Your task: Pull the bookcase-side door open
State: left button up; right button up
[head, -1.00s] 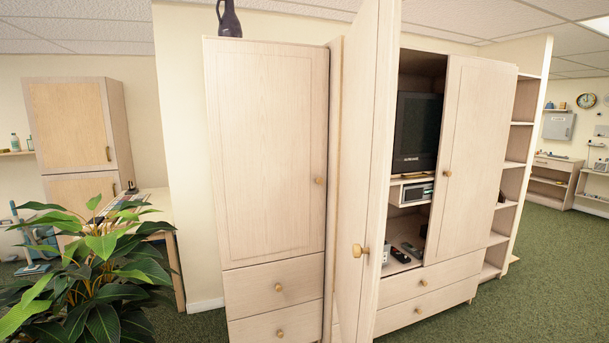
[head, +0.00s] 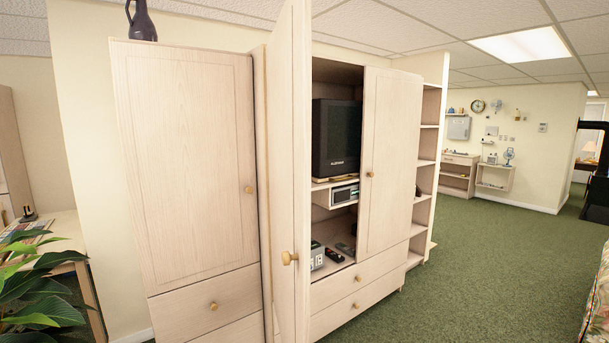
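The bookcase-side door (head: 392,160) is the right door of the pale wood TV cabinet, beside the open shelves of the bookcase (head: 428,150). It looks shut, and its small round knob (head: 370,174) is near its left edge. The cabinet's other door (head: 296,130) stands swung open toward me, seen nearly edge-on, with its own knob (head: 289,258). Neither of my grippers is in view.
The cabinet's left half shows a television (head: 337,138) and small devices. A tall wardrobe (head: 190,160) stands left, with a plant (head: 35,300) at the lower left. Green carpet (head: 480,260) is clear on the right. Patterned fabric (head: 597,310) edges the lower right.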

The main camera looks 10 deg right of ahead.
aim_at(392, 105)
jog(key=i+l, duration=0.35)
jog(key=l, duration=0.2)
jog(key=i+l, duration=0.3)
jog(key=l, duration=0.25)
jog(key=i+l, duration=0.35)
jog(key=l, duration=0.15)
jog(key=i+l+z, duration=0.1)
jog(key=i+l, duration=0.25)
jog(key=l, duration=0.2)
